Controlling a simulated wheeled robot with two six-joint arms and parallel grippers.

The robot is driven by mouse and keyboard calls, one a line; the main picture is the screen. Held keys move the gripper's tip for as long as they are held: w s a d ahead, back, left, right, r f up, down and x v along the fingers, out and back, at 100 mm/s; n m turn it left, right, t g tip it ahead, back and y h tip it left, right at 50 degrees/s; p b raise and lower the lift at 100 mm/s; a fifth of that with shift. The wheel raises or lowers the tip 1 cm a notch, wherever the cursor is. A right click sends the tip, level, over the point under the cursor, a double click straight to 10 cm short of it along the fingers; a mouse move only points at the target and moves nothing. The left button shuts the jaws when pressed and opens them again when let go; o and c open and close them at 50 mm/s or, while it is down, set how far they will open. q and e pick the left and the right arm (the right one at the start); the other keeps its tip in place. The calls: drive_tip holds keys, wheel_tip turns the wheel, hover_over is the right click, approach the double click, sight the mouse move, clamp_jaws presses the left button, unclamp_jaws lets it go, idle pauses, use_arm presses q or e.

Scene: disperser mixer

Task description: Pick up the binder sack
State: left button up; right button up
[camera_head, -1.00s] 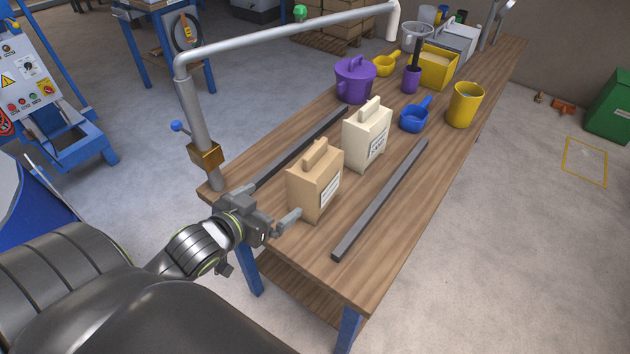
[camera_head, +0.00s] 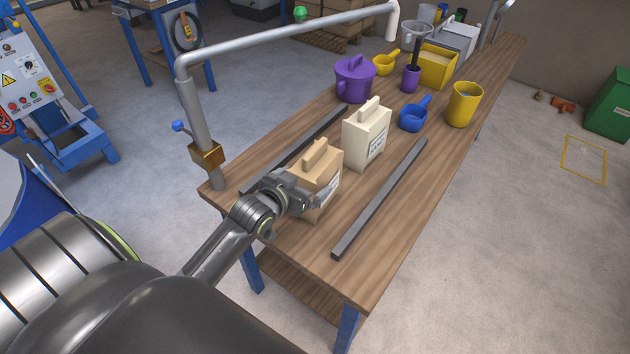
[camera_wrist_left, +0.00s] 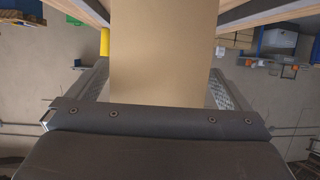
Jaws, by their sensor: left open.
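A tan sack (camera_head: 322,167) with a top handle and a white label stands upright at the near end of the wooden bench. A cream sack (camera_head: 367,135) of the same shape stands just behind it. I cannot read either label well enough to tell which is the binder. My left gripper (camera_head: 306,194) is open at the near side of the tan sack, and its arm hides the sack's lower left. In the left wrist view the tan sack (camera_wrist_left: 163,50) fills the space between the two open fingers. I cannot tell whether they touch it. My right gripper is not in view.
Dark bars lie on the bench (camera_head: 360,275) on both sides of the sacks. A grey pipe post (camera_head: 200,130) rises at the left edge. A purple pot (camera_head: 355,80), a blue scoop (camera_head: 411,118) and a yellow jug (camera_head: 464,105) stand farther back. The bench's near corner is clear.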

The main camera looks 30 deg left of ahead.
use_arm(q)
drive_tip(key=shift+x, duration=1.75)
drive_tip(key=c, duration=1.2)
drive_tip(key=shift+w+r, duration=0.1)
drive_tip(key=shift+r, duration=0.1)
drive_tip(key=shift+c, duration=0.5)
